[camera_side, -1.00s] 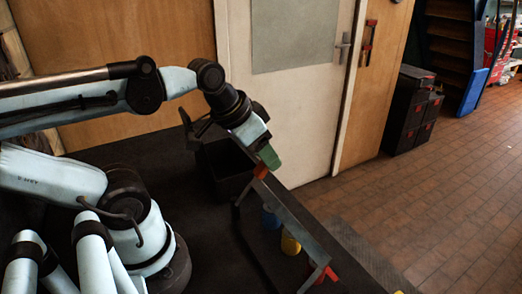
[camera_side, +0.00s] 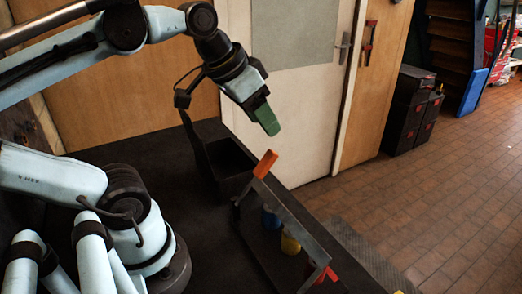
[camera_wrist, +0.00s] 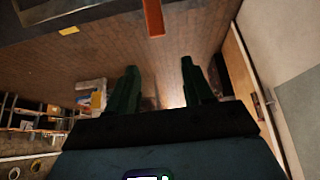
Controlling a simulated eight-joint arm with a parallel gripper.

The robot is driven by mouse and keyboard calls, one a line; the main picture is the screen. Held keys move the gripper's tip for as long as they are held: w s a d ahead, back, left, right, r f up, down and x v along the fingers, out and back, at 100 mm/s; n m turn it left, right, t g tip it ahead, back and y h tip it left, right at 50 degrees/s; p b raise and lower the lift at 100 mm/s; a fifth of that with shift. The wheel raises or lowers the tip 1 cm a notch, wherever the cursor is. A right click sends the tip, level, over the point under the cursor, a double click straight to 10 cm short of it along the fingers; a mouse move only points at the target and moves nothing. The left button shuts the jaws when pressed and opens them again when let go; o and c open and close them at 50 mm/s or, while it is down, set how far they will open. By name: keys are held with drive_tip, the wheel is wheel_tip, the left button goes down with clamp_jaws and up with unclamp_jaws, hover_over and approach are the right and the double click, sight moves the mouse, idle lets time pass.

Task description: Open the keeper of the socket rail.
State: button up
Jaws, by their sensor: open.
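The socket rail (camera_side: 297,222) is a grey bar on a frame, running from the middle of the bench towards the front right. An orange-red keeper (camera_side: 265,164) stands tilted up at its far end. The keeper also shows as an orange strip at the top of the wrist view (camera_wrist: 153,18). A blue socket (camera_side: 270,218) and a yellow socket (camera_side: 290,243) sit under the bar. My gripper (camera_side: 272,130), with green fingers, is above the keeper and apart from it. In the wrist view, my gripper (camera_wrist: 158,66) has its two fingers spread, with nothing between them.
A black open bin (camera_side: 227,165) stands on the dark bench behind the rail. Another red piece (camera_side: 326,275) is at the rail's near end. A white door (camera_side: 290,100) is behind the bench. The air around my gripper is clear.

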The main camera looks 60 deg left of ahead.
wheel_tip(320, 180, up, 7)
hover_over(266, 158)
drive_tip(key=s, duration=0.1)
drive_tip(key=f+g, duration=0.2)
drive_tip(key=f, duration=0.3)
drive_tip(key=f+g, duration=0.2)
drive_tip(key=f, duration=0.4)
drive_tip(key=w+f+g, duration=0.1)
drive_tip(key=f+g, duration=0.1)
drive_tip(key=f, duration=0.4)
drive_tip(key=shift+f, duration=0.2)
idle(0.3)
clamp_jaws()
idle(0.4)
